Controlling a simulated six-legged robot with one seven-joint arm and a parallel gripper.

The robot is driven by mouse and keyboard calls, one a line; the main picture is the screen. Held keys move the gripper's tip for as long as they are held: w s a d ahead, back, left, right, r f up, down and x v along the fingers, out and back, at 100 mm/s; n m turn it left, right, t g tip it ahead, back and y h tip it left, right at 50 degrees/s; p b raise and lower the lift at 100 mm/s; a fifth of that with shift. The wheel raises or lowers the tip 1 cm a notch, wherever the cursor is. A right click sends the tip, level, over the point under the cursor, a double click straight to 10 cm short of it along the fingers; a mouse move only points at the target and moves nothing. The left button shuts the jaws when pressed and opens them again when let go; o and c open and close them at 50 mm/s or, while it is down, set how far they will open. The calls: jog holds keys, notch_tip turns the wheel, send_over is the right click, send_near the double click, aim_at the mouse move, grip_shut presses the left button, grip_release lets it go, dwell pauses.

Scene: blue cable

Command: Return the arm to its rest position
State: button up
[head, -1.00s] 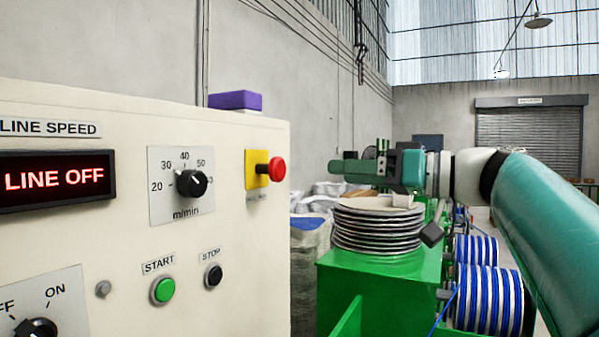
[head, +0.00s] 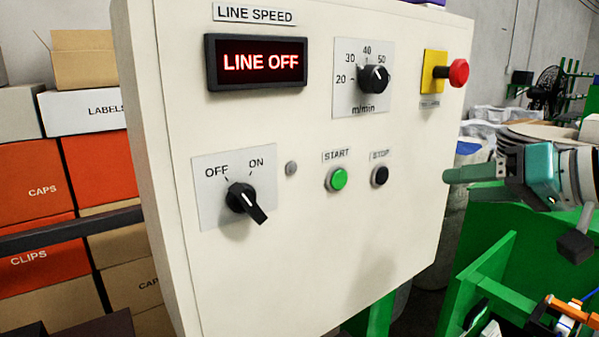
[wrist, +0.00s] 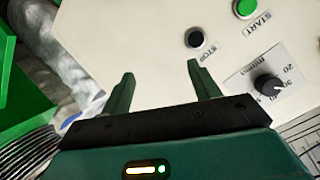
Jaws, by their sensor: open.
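My gripper (head: 450,175) is at the right of the head view, its green fingers pointing left just in front of the control panel's right edge. In the wrist view my gripper (wrist: 163,78) shows two fingers spread apart with nothing between them. The cream control panel (head: 300,280) lies beyond the fingertips, and I see no contact with it. Its display (head: 258,62) reads LINE OFF. The black STOP button (head: 380,176) and green START button (head: 338,179) are left of my gripper. Most of my arm is out of the frame.
A red stop knob (head: 458,72) sticks out at the panel's upper right. A black OFF/ON switch (head: 243,199) is at its lower left. Stacked boxes (head: 98,165) stand at the left. Green machinery (head: 480,280) is below my gripper, with stacked discs behind it.

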jog(key=s+a+f+g+h, duration=0.1)
jog(key=s+a+f+h, duration=0.1)
jog(key=f, duration=0.7)
jog(key=s+a+f+g+h, duration=0.2)
jog(key=s+a+f+h, duration=0.1)
jog(key=f, duration=0.6)
jog(key=s+a+f+g+h, duration=0.2)
jog(key=s+a+f+h, duration=0.1)
jog(key=f, duration=0.7)
jog(key=shift+s+a, duration=0.8)
jog(key=shift+a, duration=0.15)
jog(key=shift+f, duration=0.1)
